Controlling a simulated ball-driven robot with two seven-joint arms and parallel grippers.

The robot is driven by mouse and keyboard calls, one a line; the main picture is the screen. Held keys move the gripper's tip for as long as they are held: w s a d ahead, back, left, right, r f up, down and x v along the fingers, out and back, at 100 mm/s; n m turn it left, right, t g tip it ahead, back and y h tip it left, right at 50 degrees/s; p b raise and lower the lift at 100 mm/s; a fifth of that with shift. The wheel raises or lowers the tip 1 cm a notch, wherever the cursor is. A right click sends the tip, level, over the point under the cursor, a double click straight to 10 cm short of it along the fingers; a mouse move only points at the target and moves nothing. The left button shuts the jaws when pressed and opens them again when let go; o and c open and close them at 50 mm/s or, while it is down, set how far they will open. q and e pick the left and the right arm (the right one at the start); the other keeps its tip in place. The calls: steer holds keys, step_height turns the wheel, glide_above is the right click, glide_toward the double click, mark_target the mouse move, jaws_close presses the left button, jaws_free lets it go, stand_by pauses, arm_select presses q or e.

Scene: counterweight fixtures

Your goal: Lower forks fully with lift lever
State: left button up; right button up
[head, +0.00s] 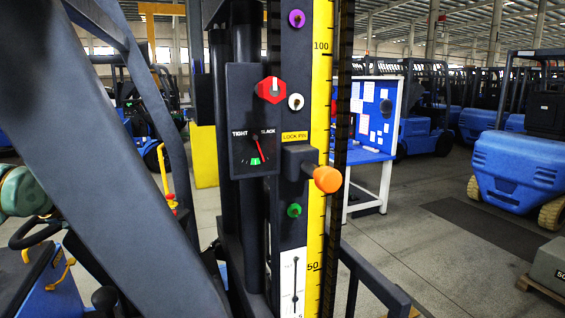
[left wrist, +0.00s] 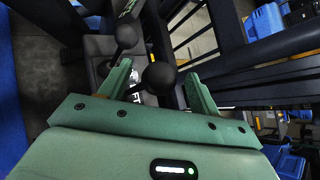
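My left gripper (left wrist: 157,70) is open in the left wrist view, its two green fingers on either side of a black ball knob (left wrist: 158,77). Gaps show on both sides of the knob, and partly hidden lettering ending in "FT" is beside it. A second black-knobbed lever (left wrist: 126,36) stands beyond, near the left finger. In the head view green parts of my left arm show at the far left, but its fingers cannot be made out. The mast (head: 290,215) stands in the middle. The fork tips cannot be made out. My right gripper is not in view.
The mast carries a tight/slack gauge (head: 252,150), an orange lock-pin knob (head: 327,179), a red hexagonal knob (head: 270,90) and a yellow height scale (head: 319,120). A blue notice board (head: 372,115) and blue forklifts (head: 520,165) stand behind. Grey floor lies between.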

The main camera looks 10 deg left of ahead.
arm_select(q)
steer(key=b+v, duration=0.1)
steer(key=v, duration=0.9)
stand_by(0.6)
